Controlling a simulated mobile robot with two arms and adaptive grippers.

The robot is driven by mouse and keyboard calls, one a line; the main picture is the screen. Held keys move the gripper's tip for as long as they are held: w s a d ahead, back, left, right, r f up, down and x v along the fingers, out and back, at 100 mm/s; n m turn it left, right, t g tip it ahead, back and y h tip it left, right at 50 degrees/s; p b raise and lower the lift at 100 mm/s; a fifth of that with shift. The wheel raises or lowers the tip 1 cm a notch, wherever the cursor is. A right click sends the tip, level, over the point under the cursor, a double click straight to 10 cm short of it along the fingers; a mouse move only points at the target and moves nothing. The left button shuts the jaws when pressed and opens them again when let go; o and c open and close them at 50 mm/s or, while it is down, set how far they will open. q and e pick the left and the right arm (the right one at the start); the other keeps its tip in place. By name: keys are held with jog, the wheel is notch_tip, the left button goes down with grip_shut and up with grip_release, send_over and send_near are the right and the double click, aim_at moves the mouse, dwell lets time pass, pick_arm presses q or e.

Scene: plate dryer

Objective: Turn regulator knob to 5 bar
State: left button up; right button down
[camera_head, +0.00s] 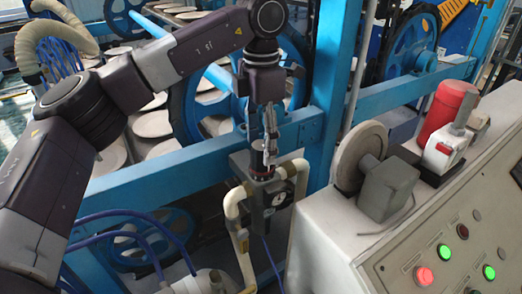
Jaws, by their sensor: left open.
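The regulator (264,192) is a dark box on the blue frame, with cream pipes joining it on both sides. Its round gauge (278,200) faces me, but the reading is too small to tell. The regulator's dark knob (261,172) is on top. My left gripper (265,150) points down right above the knob, with its fingers at or close around it; I cannot tell whether they touch. The fingers look apart, and they partly hide the knob. My right gripper is not in view.
A blue beam (190,160) runs behind the regulator, with a blue post (333,80) to its right. A control panel (430,240) with lit red and green buttons stands at the right. Blue hoses (130,235) hang at lower left.

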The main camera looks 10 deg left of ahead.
aim_at(261, 145)
pick_arm(q)
notch_tip(261, 145, up, 9)
jog(key=shift+r, duration=0.15)
dwell(0.4)
